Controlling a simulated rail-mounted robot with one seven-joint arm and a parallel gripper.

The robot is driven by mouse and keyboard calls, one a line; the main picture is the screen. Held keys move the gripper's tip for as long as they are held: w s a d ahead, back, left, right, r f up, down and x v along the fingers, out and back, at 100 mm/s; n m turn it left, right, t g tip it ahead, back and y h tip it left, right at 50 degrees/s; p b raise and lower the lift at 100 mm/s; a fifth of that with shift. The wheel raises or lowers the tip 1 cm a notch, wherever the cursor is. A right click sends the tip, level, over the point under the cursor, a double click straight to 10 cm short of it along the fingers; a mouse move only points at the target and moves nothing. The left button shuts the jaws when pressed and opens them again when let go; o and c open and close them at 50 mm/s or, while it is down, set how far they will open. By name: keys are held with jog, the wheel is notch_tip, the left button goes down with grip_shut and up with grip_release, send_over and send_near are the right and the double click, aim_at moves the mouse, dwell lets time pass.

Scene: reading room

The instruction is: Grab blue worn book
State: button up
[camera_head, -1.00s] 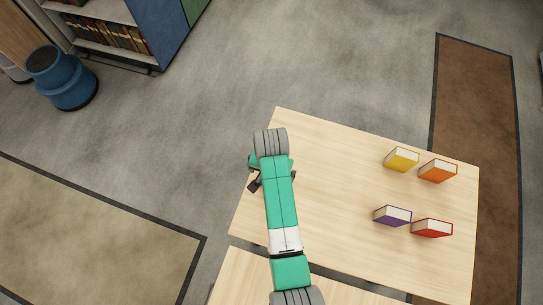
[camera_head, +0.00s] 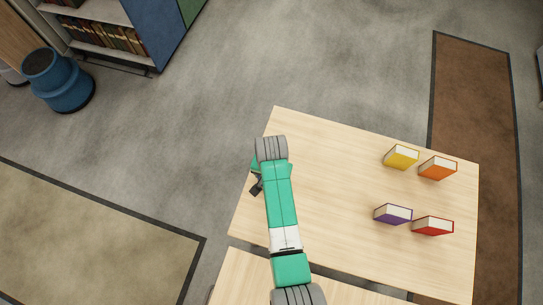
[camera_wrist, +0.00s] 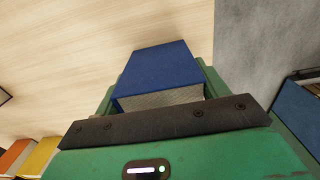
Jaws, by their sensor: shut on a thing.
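The blue book (camera_wrist: 158,72) shows in the wrist view, between the green fingers of my gripper (camera_wrist: 163,80). My gripper is shut on it. The book's blue cover and pale page edge are visible; its lower part is hidden behind the dark bar of my gripper. Wear on the cover cannot be made out. In the head view my arm reaches over the left part of the wooden table (camera_head: 340,185), and it hides the book and most of my gripper.
On the table's right side lie yellow (camera_head: 401,157), orange (camera_head: 437,168), purple (camera_head: 393,214) and red (camera_head: 433,226) books. The table between them and my arm is clear. A blue stool (camera_head: 58,80) and a bookshelf (camera_head: 115,35) stand at upper left, apart from the table.

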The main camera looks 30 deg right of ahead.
jog(key=shift+r, duration=0.15)
jog(key=shift+r, duration=0.3)
jog(key=r, duration=0.1)
jog(key=r+p, duration=0.1)
jog(key=shift+s+d+r, duration=0.1)
jog(key=shift+s+r, duration=0.25)
jog(key=shift+r, duration=0.05)
jog(key=s+d+r+p, duration=0.1)
jog(key=s, duration=1.4)
jog(key=shift+s+d+r, duration=0.15)
jog(key=shift+d, duration=0.2)
